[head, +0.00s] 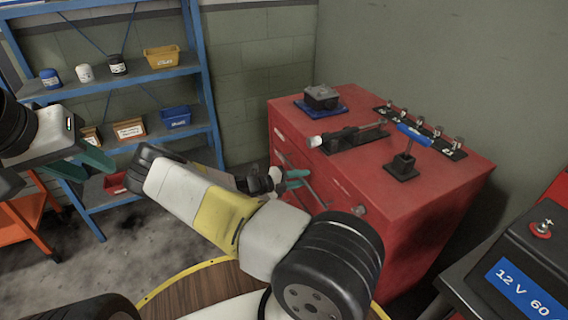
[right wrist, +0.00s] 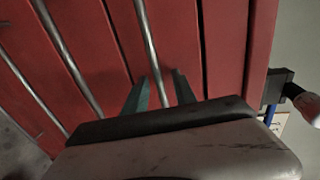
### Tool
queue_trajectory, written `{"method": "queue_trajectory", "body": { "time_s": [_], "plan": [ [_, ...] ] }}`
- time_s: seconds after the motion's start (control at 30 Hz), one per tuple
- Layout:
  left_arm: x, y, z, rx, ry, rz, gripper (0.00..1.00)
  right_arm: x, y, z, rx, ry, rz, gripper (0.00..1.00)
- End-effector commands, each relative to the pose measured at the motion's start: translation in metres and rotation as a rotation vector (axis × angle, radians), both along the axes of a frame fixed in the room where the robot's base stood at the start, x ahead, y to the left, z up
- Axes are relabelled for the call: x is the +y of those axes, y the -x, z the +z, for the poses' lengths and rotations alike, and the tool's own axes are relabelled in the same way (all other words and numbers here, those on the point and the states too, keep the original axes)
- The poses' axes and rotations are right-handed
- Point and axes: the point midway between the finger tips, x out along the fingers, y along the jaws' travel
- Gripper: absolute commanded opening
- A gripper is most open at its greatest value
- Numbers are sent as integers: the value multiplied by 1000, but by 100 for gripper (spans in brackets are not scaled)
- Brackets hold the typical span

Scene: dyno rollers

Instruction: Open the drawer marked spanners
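The red tool cabinet (head: 440,195) stands at the right, with long metal bar handles on its drawer fronts. No drawer marking is readable, so I cannot tell which drawer is the spanners one. My right gripper (head: 296,180) is at the cabinet's front, partly hidden by my own arm. In the right wrist view its two teal fingers (right wrist: 161,92) are apart, with a metal bar handle (right wrist: 149,45) running between them; contact is not visible. The drawers in view look closed. My left gripper (head: 82,162) is open and empty at the left, before the blue shelf.
The blue shelf rack (head: 212,115) holds bins and jars at the left. Tools and holders, including a blue-handled tool (head: 413,134), sit on the cabinet top. An orange stand (head: 25,222) is at far left. A dark unit marked "12 V 60" (head: 510,255) is at lower right.

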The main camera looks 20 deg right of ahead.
Motion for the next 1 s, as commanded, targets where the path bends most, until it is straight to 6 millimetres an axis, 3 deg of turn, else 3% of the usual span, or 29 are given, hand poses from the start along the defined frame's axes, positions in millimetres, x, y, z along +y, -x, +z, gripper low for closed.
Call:
{"method": "queue_trajectory", "body": {
  "time_s": [0.27, 0.43, 0.47, 1.0],
  "plan": [
    [0, 0, 0, 0, 0, 0, 36, -2, 0, -1, -1, -1, 1, 32],
    [0, 0, 0, 0, 0, 0, 36, -2, 0, -1, -1, -1, 0, 1],
    [0, 0, 0, 0, 0, 0, 36, -2, 0, -1, -1, -1, 0, 0],
    [0, 0, 0, 0, 0, 0, 36, -2, 0, -1, -2, -2, 0, 0]
  ]
}}
